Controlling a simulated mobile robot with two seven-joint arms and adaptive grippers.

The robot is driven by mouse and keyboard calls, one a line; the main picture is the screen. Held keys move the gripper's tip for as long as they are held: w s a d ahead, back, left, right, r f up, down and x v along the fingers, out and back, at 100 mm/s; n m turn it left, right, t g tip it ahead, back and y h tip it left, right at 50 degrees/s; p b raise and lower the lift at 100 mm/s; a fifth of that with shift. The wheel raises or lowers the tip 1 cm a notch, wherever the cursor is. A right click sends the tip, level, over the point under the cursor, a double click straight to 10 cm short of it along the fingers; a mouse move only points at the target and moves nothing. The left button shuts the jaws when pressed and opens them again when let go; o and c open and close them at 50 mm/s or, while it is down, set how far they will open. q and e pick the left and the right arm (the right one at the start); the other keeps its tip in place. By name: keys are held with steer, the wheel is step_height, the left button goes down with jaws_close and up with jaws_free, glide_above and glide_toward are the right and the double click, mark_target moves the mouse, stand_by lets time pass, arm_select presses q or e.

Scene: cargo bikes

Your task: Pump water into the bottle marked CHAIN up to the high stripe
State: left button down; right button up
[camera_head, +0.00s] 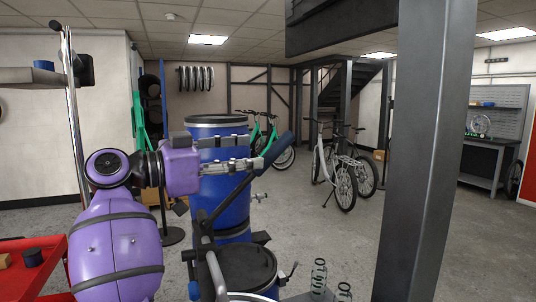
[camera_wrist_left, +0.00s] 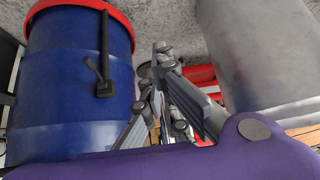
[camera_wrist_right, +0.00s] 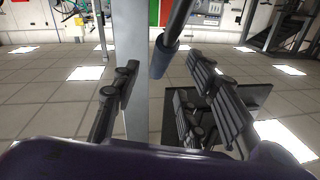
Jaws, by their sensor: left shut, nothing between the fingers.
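A pump lever with a dark blue grip (camera_head: 279,150) slants up over a black-lidded drum (camera_head: 240,268). Two clear bottles with green marks, one (camera_head: 319,277) and another (camera_head: 344,292), show at the bottom edge. Their lettering, stripes and water level are too small to read. My left gripper (camera_wrist_left: 164,58) is shut and empty, beside a blue drum with a red rim (camera_wrist_left: 75,75).
A tall blue drum (camera_head: 217,128) stands behind my right gripper. A grey steel column (camera_head: 416,150) rises to the right. A red cart (camera_head: 50,262) is at the lower left. In the left wrist view, a grey cylinder (camera_wrist_left: 258,60) stands close on the right. Bicycles (camera_head: 340,170) are farther back.

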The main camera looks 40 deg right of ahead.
mark_target(264, 155)
steer(key=d, duration=0.7)
steer(key=shift+s+d+p, duration=0.25)
steer(key=shift+p, duration=0.05)
jaws_close()
